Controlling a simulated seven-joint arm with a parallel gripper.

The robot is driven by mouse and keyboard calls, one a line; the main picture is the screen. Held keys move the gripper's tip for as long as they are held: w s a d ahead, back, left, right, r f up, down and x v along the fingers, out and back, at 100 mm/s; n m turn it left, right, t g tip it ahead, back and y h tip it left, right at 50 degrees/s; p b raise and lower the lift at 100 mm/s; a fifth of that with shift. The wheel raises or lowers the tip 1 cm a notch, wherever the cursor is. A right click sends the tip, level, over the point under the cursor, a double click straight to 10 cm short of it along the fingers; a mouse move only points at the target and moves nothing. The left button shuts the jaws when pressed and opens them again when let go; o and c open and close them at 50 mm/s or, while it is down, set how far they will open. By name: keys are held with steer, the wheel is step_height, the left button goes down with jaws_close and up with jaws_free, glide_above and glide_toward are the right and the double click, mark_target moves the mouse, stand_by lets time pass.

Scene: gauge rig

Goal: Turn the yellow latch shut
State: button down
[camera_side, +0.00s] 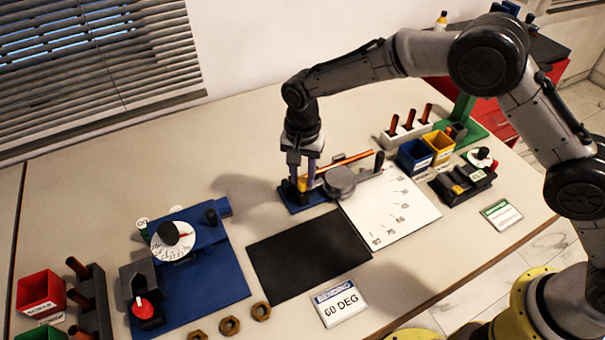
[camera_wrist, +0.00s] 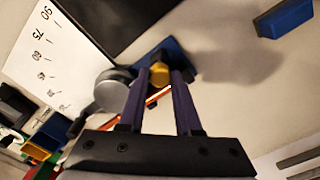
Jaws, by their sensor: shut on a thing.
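The yellow latch (camera_side: 302,185) is on the blue base (camera_side: 312,201) of the bending rig. It also shows in the wrist view (camera_wrist: 159,76), between my two purple-grey fingers. My gripper (camera_side: 303,178) points down over the left end of the base and is shut on the latch. The fingers hide part of it, and I cannot tell its exact angle. A copper-coloured rod (camera_side: 345,162) runs from near the latch past the grey round die (camera_side: 340,180); it also shows in the wrist view (camera_wrist: 158,96).
A black-handled lever (camera_side: 378,162) stands right of the die. A white angle sheet (camera_side: 390,208) and a black mat (camera_side: 308,255) lie in front. The table behind the rig is clear.

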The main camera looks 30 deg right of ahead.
mark_target(303, 180)
steer(key=n, duration=0.8)
steer(key=shift+n, duration=0.4)
steer(key=n, duration=0.4)
steer(key=shift+n, duration=0.3)
steer(key=shift+r+n, duration=0.1)
steer(key=shift+n, duration=1.9)
steer(key=c, duration=0.6)
jaws_free()
step_height(303, 180, up, 14)
